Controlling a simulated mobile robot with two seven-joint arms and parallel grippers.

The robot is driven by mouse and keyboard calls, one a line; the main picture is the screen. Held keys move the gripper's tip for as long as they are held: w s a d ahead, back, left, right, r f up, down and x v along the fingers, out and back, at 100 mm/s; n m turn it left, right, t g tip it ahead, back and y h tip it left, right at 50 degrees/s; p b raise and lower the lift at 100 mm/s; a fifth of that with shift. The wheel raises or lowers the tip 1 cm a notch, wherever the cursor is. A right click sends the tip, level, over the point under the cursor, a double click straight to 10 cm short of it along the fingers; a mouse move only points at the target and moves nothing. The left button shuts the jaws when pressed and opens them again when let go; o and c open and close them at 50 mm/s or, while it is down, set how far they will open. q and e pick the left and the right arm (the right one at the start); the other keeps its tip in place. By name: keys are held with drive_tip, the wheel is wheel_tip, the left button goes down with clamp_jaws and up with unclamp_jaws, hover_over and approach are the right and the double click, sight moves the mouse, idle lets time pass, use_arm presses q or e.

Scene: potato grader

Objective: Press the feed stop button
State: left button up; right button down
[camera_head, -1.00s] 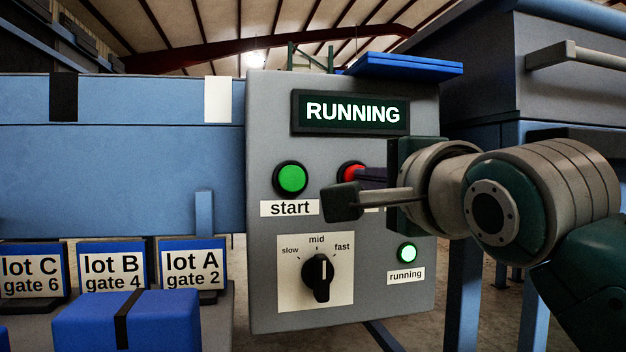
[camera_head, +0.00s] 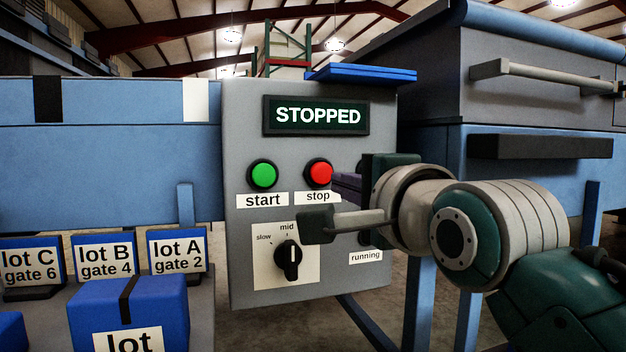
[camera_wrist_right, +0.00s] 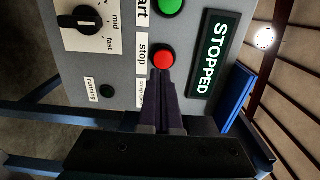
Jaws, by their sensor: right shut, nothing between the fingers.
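The red stop button (camera_head: 318,173) is on the grey control panel (camera_head: 240,130), above its "stop" label, and shows whole. The button is also in the right wrist view (camera_wrist_right: 163,59). The display (camera_head: 317,116) reads STOPPED. My right gripper (camera_head: 340,183) is shut and empty. Its dark purple fingers are just right of the button in the head view. In the right wrist view the fingertips (camera_wrist_right: 164,78) point at the button, close to it; I cannot tell whether they touch. The running lamp (camera_wrist_right: 107,91) is dark. My left gripper is not in view.
The green start button (camera_head: 262,174) is left of the stop button. A black speed knob (camera_head: 289,259) is below. A blue plate (camera_head: 360,75) tops the panel. Lot signs and a blue block (camera_head: 128,305) are at lower left. A grey-blue machine with a handle stands at right.

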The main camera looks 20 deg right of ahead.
use_arm(q)
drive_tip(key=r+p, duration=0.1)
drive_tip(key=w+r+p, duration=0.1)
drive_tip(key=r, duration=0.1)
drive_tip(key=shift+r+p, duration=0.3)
drive_tip(key=shift+p, duration=0.1)
use_arm(e)
drive_tip(key=s, duration=0.8)
drive_tip(key=shift+d+r, duration=0.15)
drive_tip(key=shift+r, duration=0.1)
drive_tip(key=shift+s, duration=0.1)
